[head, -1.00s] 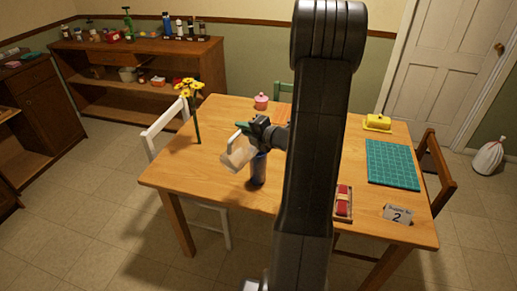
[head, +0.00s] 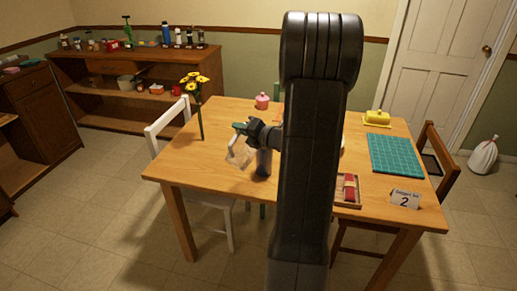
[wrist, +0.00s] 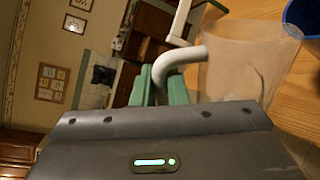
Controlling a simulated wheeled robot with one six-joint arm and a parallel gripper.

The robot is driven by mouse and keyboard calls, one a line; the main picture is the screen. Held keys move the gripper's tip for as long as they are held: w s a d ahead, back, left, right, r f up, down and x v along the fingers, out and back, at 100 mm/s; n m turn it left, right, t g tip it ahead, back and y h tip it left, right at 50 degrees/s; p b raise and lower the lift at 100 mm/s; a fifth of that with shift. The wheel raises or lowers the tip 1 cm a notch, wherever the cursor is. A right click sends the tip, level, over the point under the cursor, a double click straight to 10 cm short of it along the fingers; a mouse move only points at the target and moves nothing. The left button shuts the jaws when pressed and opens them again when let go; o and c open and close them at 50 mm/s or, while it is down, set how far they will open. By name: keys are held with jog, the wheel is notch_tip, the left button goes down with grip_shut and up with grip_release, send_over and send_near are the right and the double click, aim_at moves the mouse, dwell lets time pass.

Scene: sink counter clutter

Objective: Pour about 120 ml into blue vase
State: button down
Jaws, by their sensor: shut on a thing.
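My gripper (head: 243,130) is shut on the pale handle of a clear jug (head: 240,152), with green fingers on either side of the handle in the wrist view (wrist: 160,88). The jug is tilted, held above the table and close beside the vase. I cannot tell its liquid level or whether anything flows.
Yellow flowers (head: 195,84) stand left on the table (head: 190,167). A pink pot (head: 262,101), yellow butter dish (head: 377,118), green mat (head: 397,155), red item in a tray (head: 349,188) and number card (head: 405,198) sit around. The front left tabletop is clear.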

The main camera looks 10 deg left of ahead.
jog(key=shift+w+d+f, duration=0.15)
jog(key=shift+w+d, duration=0.1)
jog(key=shift+d, duration=0.05)
jog(key=shift+s+f+b, duration=0.1)
jog(key=shift+f+b, duration=0.1)
jog(key=shift+b, duration=0.25)
jog(key=shift+s+a+n, duration=0.3)
jog(key=shift+s+a, duration=0.05)
jog(key=shift+f+b, duration=0.1)
jog(key=shift+b, duration=0.25)
dwell(0.7)
